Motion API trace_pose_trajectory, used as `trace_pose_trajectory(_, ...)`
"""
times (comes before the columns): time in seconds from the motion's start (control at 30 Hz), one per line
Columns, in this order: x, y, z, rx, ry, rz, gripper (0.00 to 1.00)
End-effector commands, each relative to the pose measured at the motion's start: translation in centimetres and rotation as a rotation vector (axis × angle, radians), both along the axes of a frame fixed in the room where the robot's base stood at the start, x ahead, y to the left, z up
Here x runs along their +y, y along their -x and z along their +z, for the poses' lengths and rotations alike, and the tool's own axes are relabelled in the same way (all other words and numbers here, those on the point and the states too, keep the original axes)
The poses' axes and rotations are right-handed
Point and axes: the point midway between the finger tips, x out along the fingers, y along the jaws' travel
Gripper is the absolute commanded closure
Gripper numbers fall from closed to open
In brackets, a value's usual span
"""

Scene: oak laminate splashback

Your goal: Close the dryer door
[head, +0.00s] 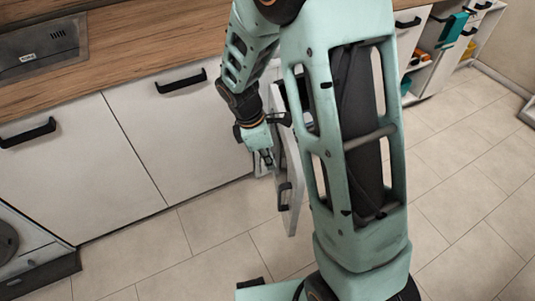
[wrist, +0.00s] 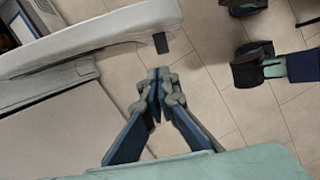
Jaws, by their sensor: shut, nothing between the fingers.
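A white door (head: 289,152) with a dark handle (head: 285,194) stands swung open from the counter front, partly hidden by my own body. I take it to be the dryer door, though its machine is mostly hidden. My gripper (head: 267,160) is on the door's left, handle side, close to its face; I cannot tell if they touch. In the wrist view my gripper (wrist: 158,78) has its fingertips together and empty. A thick white slab (wrist: 90,40), likely the door's edge, lies beyond them to the upper left.
White cabinet fronts (head: 165,130) with black handles run to the left under a wooden counter (head: 130,50). A low appliance with a dark round part (head: 6,242) is at the lower left. Open shelves (head: 425,55) stand at the upper right.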

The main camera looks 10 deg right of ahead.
Motion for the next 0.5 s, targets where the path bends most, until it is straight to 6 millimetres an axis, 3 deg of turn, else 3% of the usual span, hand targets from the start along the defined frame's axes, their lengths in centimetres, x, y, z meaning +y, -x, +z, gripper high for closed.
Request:
trace_pose_trajectory(0.03,-0.3,0.1,-1.5,0.003,0.002,0.0,1.0)
trace_pose_trajectory(0.17,-1.0,0.1,-4.0,0.002,0.002,0.0,1.0)
trace_pose_trajectory(0.3,-3.3,0.0,-3.6,-0.002,0.001,-0.006,1.0)
trace_pose_trajectory(0.5,-4.7,0.0,-3.5,-0.003,0.0,-0.002,1.0)
